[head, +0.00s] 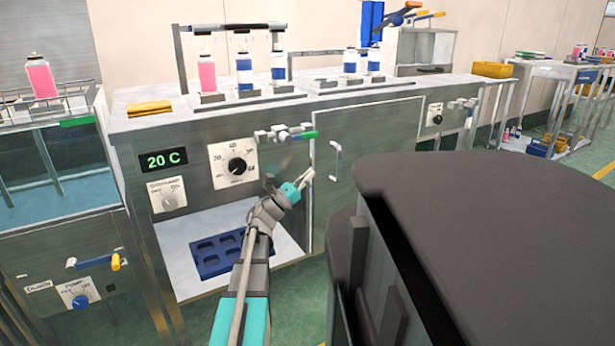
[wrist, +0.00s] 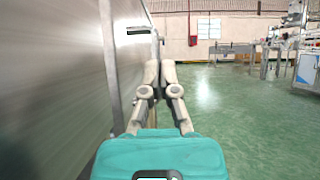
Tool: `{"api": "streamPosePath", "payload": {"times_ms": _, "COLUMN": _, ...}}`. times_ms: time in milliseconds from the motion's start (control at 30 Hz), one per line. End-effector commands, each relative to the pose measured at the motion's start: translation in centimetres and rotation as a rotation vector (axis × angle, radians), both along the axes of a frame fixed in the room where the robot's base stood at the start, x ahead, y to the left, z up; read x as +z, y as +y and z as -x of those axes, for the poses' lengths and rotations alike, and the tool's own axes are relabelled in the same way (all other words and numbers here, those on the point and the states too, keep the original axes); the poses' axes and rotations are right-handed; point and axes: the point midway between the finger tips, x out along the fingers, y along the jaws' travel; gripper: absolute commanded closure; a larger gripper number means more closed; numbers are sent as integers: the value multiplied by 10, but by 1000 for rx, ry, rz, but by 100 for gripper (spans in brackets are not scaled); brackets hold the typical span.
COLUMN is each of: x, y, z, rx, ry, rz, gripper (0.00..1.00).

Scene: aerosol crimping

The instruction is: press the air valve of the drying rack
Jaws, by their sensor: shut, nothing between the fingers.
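A valve with a green handle (head: 302,135) sticks out of the front of the steel cabinet (head: 375,140). No label shows which one belongs to the drying rack. My gripper (head: 308,177) is shut and empty, just below the green-handled valve in the picture and left of the door handle (head: 337,160). I cannot tell its depth gap to the cabinet. In the wrist view my gripper (wrist: 159,72) points along a steel panel (wrist: 50,90) on the left.
Bottles stand in holders on the cabinet top, including a pink bottle (head: 207,72). A blue tray (head: 218,255) lies in the open lower bay. A dark rounded body (head: 470,200) fills the lower right. In the wrist view, green floor (wrist: 235,110) is clear at right.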

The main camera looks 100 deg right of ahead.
Motion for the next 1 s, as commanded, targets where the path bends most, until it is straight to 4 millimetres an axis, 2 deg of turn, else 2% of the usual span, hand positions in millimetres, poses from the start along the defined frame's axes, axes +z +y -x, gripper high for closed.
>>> {"api": "streamPosePath", "payload": {"times_ms": 33, "x": -9, "y": 0, "z": 0, "rx": 0, "ry": 0, "rz": 0, "gripper": 100}}
{"api": "streamPosePath", "payload": {"times_ms": 400, "x": -36, "y": 0, "z": -2, "rx": 1, "ry": 0, "rz": -1, "gripper": 100}}
{"api": "streamPosePath", "payload": {"times_ms": 1000, "x": -42, "y": 0, "z": -3, "rx": 2, "ry": 0, "rz": 0, "gripper": 100}}
